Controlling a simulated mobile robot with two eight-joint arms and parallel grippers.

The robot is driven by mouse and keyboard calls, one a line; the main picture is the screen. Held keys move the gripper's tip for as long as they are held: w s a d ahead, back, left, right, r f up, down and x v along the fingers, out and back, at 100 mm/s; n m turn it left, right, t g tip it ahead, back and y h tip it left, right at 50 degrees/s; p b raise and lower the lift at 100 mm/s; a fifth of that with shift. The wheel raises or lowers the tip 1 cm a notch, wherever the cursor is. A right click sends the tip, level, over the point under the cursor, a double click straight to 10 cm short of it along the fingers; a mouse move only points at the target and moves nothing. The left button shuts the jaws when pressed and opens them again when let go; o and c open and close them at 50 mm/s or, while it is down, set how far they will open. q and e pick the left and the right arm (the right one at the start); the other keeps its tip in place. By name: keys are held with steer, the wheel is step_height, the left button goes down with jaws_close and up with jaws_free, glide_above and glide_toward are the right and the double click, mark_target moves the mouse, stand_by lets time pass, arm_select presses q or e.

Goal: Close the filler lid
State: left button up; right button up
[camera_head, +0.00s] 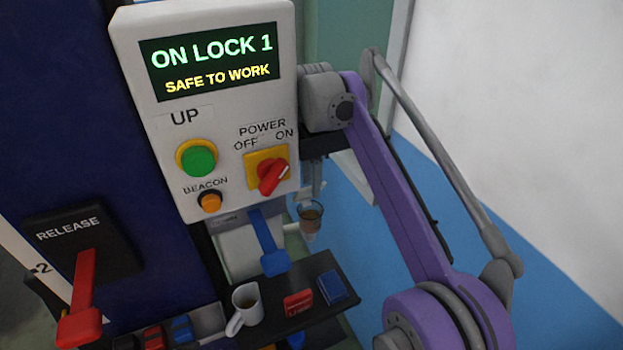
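A small cup-shaped filler or funnel (310,217) with brownish contents shows below and right of the control box. A pale tank or reservoir (238,258) stands beside it, mostly hidden by the box and a blue lever (268,243). I cannot clearly make out the filler lid. My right arm reaches in from the lower right. My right gripper (313,188) appears just above the cup-shaped part, partly hidden behind the box edge. Its fingers are too small and covered to tell open from shut. My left gripper is out of view.
The control box (222,130) reads ON LOCK 1, SAFE TO WORK, and its red power knob (272,177) is close to my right gripper. A dark tray (273,304) below holds a white mug (246,305). A red release lever (83,300) is at left.

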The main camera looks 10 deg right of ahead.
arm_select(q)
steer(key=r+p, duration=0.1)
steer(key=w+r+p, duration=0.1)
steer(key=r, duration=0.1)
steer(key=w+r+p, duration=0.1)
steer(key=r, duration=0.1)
arm_select(e)
step_height(320, 180, up, 11)
